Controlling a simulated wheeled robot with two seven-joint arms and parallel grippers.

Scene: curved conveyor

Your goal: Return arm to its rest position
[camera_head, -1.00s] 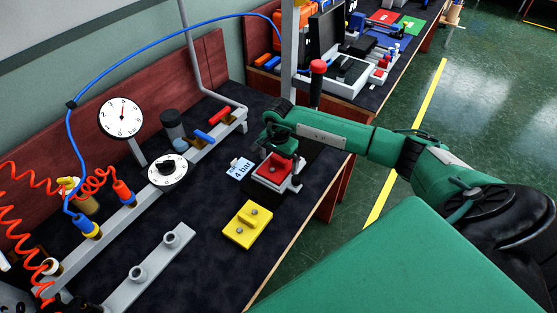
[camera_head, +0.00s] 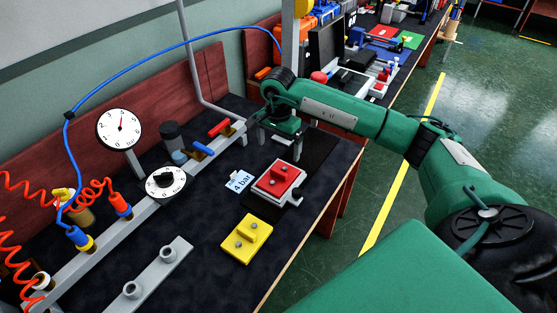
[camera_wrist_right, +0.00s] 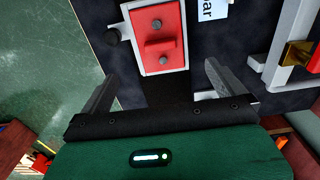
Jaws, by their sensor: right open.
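My right arm comes in from the right in the head view, and its green wrist is above the dark bench. My right gripper (camera_head: 279,147) is open and empty, just behind the red block (camera_head: 277,176). The red block sits in a light grey clamp-like fixture (camera_head: 294,198) on the bench. In the wrist view my right gripper (camera_wrist_right: 160,88) has its two grey fingers wide apart, with the red block (camera_wrist_right: 165,48) beyond them and nothing held. My left gripper is not seen.
A yellow block (camera_head: 246,238) and a "4 bar" card (camera_head: 239,181) lie near the fixture. A gauge (camera_head: 119,129), a black-and-white dial (camera_head: 166,182) and a grey rail with coloured hose fittings are to the left. A red ball knob (camera_head: 319,76) stands behind my wrist.

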